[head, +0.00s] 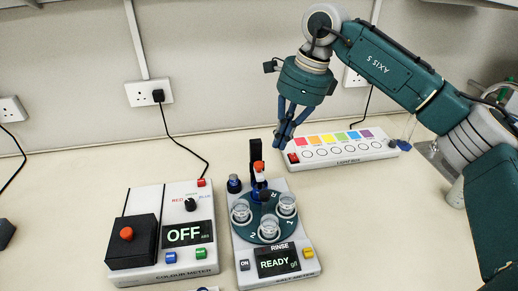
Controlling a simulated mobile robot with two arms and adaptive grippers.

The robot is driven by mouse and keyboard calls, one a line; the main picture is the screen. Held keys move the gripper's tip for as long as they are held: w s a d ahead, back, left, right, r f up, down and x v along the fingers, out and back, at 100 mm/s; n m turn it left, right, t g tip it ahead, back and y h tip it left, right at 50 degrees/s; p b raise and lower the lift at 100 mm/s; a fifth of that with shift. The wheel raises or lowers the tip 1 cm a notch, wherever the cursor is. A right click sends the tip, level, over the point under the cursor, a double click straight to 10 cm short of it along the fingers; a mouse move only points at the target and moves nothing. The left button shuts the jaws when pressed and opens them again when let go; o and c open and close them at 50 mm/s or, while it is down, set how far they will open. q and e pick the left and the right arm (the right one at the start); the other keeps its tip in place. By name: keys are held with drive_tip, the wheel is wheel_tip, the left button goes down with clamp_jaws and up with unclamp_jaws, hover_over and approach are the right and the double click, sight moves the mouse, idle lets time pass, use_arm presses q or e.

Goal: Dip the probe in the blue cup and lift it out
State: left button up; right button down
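The salt meter (242,240) stands in the middle of the bench, its display reading "READY". An upright probe with an orange-red and white top (259,170) stands behind the cups. A small dark blue round piece (234,184) is left of it. I cannot tell which cup is the blue one. My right gripper (284,141) points down behind and right of the probe, apart from it; its finger gap is unclear. My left gripper is not in view.
A colour meter (175,271) reading "OFF" stands left of the salt meter. A white light box (345,158) with coloured squares is behind at the right, close to my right gripper. A wall with sockets closes the back. The bench at the front right is clear.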

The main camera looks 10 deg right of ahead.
drive_tip(key=v, duration=0.7)
drive_tip(key=shift+r, duration=0.25)
drive_tip(key=shift+s+d, duration=0.1)
